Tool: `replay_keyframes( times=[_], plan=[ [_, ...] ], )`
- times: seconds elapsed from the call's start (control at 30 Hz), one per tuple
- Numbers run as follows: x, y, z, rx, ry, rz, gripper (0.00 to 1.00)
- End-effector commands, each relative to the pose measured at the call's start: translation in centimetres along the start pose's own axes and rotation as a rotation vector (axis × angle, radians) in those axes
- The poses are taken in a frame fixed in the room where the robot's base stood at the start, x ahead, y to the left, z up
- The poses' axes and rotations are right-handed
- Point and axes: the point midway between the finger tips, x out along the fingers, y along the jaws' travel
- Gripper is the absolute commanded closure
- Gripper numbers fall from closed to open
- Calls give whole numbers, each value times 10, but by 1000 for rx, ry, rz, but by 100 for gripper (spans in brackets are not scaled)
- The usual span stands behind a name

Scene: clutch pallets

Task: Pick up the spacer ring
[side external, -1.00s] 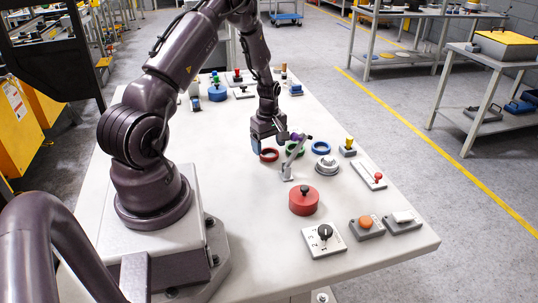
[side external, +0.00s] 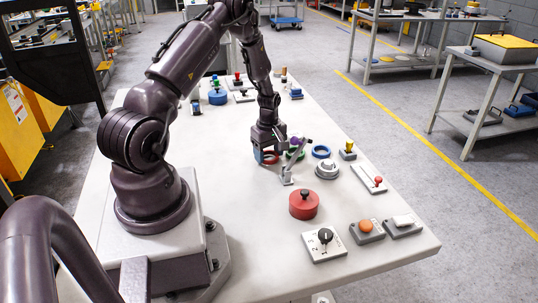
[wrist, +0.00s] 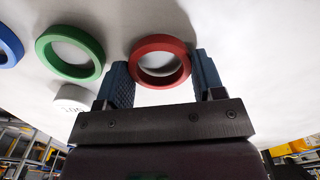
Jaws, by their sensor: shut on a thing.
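A red ring (side external: 271,161) is at my gripper (side external: 268,154) near the middle of the table. In the wrist view the red ring (wrist: 161,41) lies between my two blue-grey fingers (wrist: 163,63), which are shut on its outer sides. I cannot tell whether it is clear of the table. A green ring (wrist: 45,50) lies apart to the left, and a blue ring (wrist: 8,42) is cut off at the left edge.
A white round part (side external: 327,169) and a red lidded cylinder (side external: 304,205) are nearby. Switch boxes line the front right. The table's middle left is clear.

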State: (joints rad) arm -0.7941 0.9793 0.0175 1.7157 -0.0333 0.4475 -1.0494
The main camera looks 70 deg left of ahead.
Motion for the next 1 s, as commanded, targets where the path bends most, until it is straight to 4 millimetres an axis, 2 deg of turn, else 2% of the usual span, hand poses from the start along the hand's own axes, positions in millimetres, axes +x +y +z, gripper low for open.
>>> replay_keyframes(
  times=[0.23, 0.53, 0.6, 0.8, 1.0],
  plan=[
    [-32, -1, 1, 2, 2, 3, 60],
    [-93, -48, 26, 1, 2, 5, 60],
    [-99, -66, 36, 1, 0, 1, 60],
    [-116, -102, 56, 1, 0, 2, 60],
    [-126, -119, 65, 1, 1, 3, 60]
  ],
)
